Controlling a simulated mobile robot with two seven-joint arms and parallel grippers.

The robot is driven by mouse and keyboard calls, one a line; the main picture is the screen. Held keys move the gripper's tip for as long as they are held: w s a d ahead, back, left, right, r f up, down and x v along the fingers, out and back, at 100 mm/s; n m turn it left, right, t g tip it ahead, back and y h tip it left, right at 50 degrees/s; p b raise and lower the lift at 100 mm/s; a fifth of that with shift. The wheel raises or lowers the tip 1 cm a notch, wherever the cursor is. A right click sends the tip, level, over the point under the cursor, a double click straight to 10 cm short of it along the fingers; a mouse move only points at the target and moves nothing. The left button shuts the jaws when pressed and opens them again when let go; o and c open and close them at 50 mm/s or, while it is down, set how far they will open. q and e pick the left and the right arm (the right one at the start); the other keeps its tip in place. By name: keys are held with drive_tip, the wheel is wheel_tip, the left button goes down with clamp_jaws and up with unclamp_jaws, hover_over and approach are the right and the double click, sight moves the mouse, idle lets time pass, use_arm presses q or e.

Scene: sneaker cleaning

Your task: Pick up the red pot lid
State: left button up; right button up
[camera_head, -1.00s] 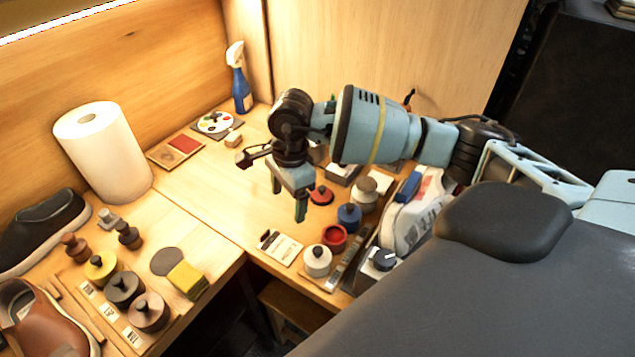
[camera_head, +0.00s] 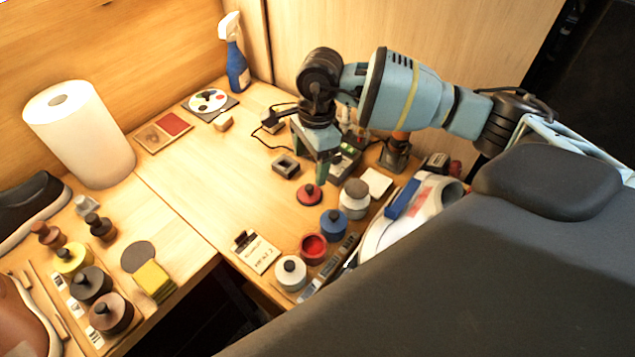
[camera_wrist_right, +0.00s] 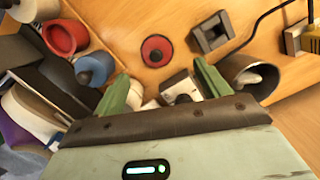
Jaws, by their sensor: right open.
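The red pot lid (camera_head: 309,195), a flat red disc with a dark knob, lies on the table among the pots. It also shows whole in the right wrist view (camera_wrist_right: 156,51), ahead of the fingertips and about midway between them. My right gripper (camera_head: 309,152) is open and empty, above the table and just behind the lid; in the wrist view its two green fingers (camera_wrist_right: 164,84) are spread and apart from the lid. The open red pot (camera_head: 313,249) stands nearer the front edge. My left gripper is not in view.
A blue pot (camera_head: 333,223), a grey-topped pot (camera_head: 354,199) and a white pot (camera_head: 290,273) stand close to the lid. A small dark square block (camera_head: 285,167) lies behind it. A white sneaker (camera_head: 400,222) is on the right. The table left of the lid is clear.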

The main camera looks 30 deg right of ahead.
sight(310, 186)
drive_tip(key=shift+s+a+f, duration=0.1)
drive_tip(key=shift+a+f, duration=0.15)
drive_tip(key=shift+f, duration=0.3)
drive_tip(key=shift+s+a+f+p, duration=0.1)
drive_tip(key=shift+f+p, duration=0.05)
drive_tip(key=shift+f, duration=1.55)
drive_tip(key=shift+s+f+p, duration=0.1)
drive_tip(key=shift+f+p, duration=0.05)
drive_tip(key=shift+f, duration=1.5)
drive_tip(key=c, duration=1)
